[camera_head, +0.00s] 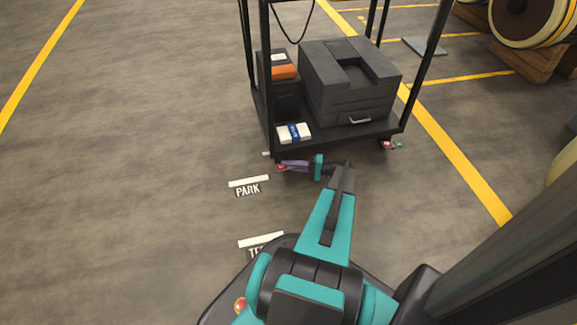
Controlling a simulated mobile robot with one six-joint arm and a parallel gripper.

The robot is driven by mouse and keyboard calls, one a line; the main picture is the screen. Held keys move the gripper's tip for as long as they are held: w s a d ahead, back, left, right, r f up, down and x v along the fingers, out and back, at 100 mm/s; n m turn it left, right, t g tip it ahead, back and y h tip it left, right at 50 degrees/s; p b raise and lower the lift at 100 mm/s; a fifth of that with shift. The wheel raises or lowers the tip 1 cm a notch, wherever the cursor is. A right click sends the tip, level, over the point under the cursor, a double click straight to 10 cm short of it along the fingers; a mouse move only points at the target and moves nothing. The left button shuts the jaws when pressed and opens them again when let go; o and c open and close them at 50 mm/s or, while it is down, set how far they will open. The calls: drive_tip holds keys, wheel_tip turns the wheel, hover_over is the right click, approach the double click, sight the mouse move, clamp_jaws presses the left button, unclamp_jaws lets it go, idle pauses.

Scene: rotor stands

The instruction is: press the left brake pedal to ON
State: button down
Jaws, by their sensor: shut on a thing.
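The cart (365,128) is a dark wheeled frame. Its left brake pedal (281,168) is at the front left lower corner, where a small patch of red shows. My gripper (284,165) reaches in low from the right, close to the floor, with its fingertips at this pedal. The jaws are shut on the pedal. My gripper covers most of it, so its ON or OFF position cannot be read. The right brake pedal (391,144), with small red and green marks, is at the front right lower corner.
The cart carries a dark grey machine (350,80), a box with an orange part (284,72) and a white and blue pack (294,132). PARK floor lettering (248,190) lies at left. Large reels (535,20) stand at the upper right. The floor to the left is clear.

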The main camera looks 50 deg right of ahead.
drive_tip(key=shift+a+r+g+h+p, duration=0.1)
drive_tip(key=shift+r+g+h+p, duration=0.1)
drive_tip(key=shift+g+h+p, duration=0.3)
drive_tip(key=shift+w+f+n+g+h, duration=0.1)
drive_tip(key=shift+f+n+g+h, duration=0.2)
drive_tip(key=shift+n+g, duration=0.15)
drive_tip(key=c, duration=1.8)
unclamp_jaws()
drive_tip(key=shift+c, duration=0.2)
drive_tip(key=shift+r, duration=0.1)
drive_tip(key=p+v, duration=0.4)
drive_tip(key=v, duration=1)
drive_tip(key=shift+p, duration=0.35)
